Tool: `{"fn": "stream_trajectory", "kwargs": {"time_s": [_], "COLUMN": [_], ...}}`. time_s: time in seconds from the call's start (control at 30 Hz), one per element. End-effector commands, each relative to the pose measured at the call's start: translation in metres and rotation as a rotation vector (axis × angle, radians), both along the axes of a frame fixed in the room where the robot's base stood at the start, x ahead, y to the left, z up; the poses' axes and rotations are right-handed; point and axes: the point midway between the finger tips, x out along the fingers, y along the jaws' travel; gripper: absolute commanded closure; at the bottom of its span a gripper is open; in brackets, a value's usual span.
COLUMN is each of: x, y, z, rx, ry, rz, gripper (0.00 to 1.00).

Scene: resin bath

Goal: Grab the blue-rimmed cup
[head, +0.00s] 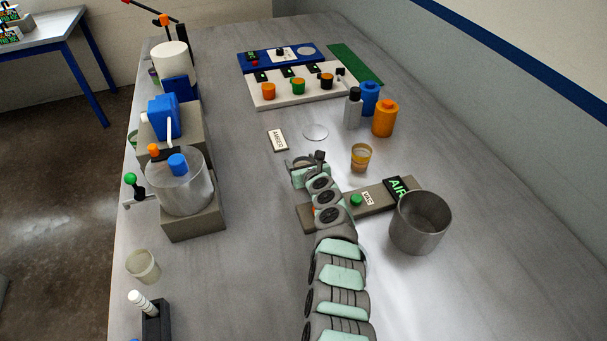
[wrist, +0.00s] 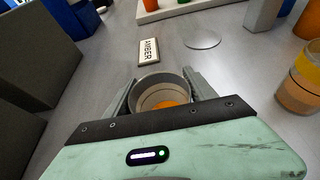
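A round cup (wrist: 160,90) with a greyish rim and orange at its bottom sits between the fingers of my gripper (wrist: 160,92) in the wrist view. I cannot make out a blue colour on its rim. One finger is on each side of the cup, very close to its wall; whether they press on it I cannot tell. In the head view my gripper (head: 301,164) is low over the table, left of a cup with an orange band (head: 361,157); the cup at the fingers is mostly hidden there.
An AMBER label (head: 278,140) and a pale disc (head: 315,132) lie just beyond my gripper. Bottles (head: 385,118) stand to the right. A metal pot (head: 420,222) stands nearer right; a clear vat (head: 181,183) stands left.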

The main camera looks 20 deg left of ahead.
Motion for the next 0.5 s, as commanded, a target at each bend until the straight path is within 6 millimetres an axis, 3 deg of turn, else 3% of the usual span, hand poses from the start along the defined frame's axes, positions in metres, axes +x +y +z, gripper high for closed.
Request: {"fn": "stream_trajectory", "kwargs": {"time_s": [0.5], "x": [0.0], "y": [-0.0001], "z": [-0.0001], "rx": [0.0], "ry": [0.0], "rz": [0.0], "gripper": [0.79]}}
